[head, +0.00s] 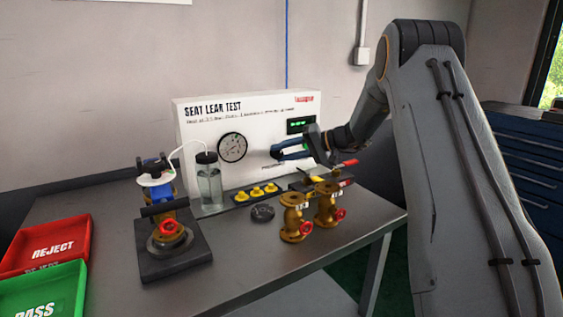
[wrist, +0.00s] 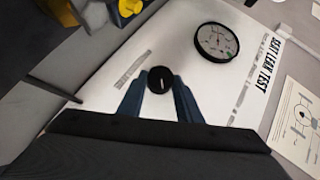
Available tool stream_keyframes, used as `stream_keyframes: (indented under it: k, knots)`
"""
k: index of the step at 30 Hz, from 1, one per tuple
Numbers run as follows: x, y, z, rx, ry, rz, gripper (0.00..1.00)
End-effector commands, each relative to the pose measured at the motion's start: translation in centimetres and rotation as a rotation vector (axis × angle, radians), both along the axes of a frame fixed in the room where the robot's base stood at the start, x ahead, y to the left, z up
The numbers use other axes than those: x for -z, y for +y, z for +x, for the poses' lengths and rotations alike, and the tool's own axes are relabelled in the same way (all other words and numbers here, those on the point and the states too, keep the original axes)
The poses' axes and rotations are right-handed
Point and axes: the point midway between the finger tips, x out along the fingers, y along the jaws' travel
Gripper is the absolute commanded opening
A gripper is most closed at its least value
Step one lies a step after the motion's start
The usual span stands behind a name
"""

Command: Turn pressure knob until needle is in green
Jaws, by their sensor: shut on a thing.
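The black pressure knob (wrist: 160,80) sits on the white seat leak test panel (head: 250,105). My gripper (wrist: 159,88) has its two blue fingers around the knob, one on each side, and is shut on it. In the head view my gripper (head: 277,152) reaches the panel from the right and hides most of the knob. The round gauge (head: 232,147) is on the panel left of my gripper. It also shows in the wrist view (wrist: 217,42), with a small green mark near its rim. The needle is too small to read for certain.
A green-lit display (head: 300,125) is above my gripper. A red reject tray (head: 47,246) and green pass tray (head: 45,292) are at left.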

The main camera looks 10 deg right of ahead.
Motion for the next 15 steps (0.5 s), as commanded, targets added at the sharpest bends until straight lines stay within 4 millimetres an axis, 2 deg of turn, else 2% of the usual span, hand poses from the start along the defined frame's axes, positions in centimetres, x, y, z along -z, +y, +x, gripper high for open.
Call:
stream_keyframes:
  k: [1,15]
  knots:
    - [0.61,-0.12,0.14,0.002,0.014,0.041,0.09]
    - [0.79,-0.22,0.11,0.001,0.111,0.337,0.09]
